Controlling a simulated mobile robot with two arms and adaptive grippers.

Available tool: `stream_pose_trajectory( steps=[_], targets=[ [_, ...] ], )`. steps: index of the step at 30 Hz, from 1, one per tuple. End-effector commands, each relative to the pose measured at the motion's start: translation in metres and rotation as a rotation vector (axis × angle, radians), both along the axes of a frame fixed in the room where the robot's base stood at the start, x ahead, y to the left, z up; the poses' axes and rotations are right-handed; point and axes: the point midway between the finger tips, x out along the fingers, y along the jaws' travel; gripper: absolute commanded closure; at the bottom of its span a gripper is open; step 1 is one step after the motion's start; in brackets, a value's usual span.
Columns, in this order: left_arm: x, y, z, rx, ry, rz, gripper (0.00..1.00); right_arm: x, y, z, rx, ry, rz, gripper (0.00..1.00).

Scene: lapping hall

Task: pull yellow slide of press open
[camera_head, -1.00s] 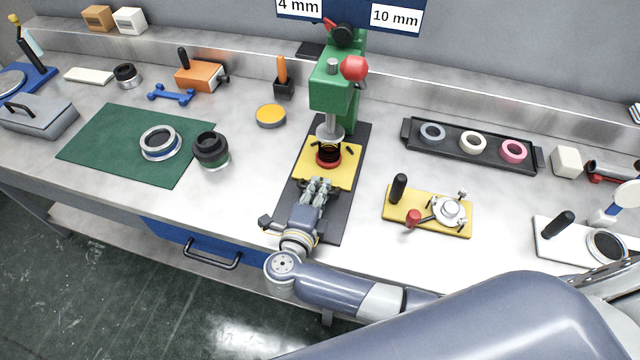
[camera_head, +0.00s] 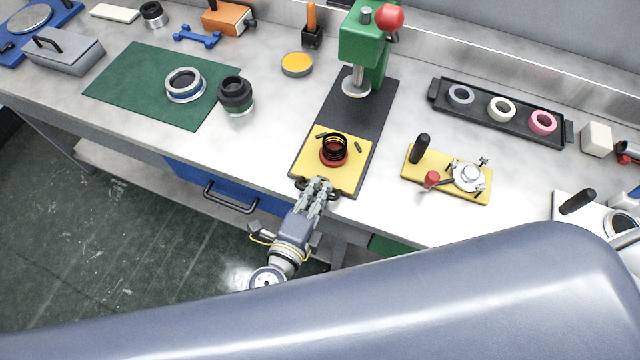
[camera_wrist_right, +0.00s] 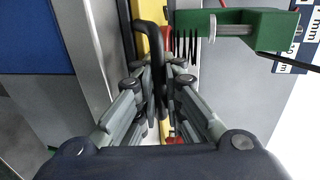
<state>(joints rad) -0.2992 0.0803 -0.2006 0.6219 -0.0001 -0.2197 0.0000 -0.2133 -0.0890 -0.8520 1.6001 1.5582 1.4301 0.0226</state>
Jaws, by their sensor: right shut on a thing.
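The yellow slide (camera_head: 350,176) lies at the front end of the dark base (camera_head: 362,112) of the green press (camera_head: 362,45), near the bench's front edge. A red ring with a black coil (camera_head: 333,150) sits on the slide, clear of the ram (camera_head: 355,84). My right gripper (camera_head: 319,186) is at the slide's front edge. In the right wrist view, its fingers are shut on the slide's black handle (camera_wrist_right: 150,42), and the yellow slide edge (camera_wrist_right: 141,12) shows beyond. My left gripper is not in view.
A yellow fixture (camera_head: 470,190) with a black handle stands to the right. A black tray (camera_head: 480,112) with three rings lies behind it. A green mat (camera_head: 130,82) with a ring and a dark lens-like part are to the left. A blue drawer (camera_head: 225,185) is below the bench.

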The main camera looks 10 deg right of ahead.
Motion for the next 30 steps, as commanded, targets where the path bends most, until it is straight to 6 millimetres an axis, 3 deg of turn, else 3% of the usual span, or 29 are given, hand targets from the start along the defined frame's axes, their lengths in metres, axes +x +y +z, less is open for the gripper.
stream_pose_trajectory(
  steps=[1, 3, 16, 30],
  targets=[
    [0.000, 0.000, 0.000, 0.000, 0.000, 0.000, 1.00, 0.001, 0.000, 0.001, -0.002, -0.001, 0.001, 1.00],
    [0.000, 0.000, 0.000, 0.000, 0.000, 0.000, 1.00, 0.001, 0.000, 0.001, -0.001, -0.002, 0.001, 0.83],
    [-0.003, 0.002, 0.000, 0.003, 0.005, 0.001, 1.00, -0.005, 0.003, 0.001, 0.001, 0.001, 0.001, 0.83],
    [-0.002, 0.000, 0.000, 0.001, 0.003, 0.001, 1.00, -0.057, 0.040, 0.014, 0.003, 0.002, 0.001, 0.83]
  ],
)
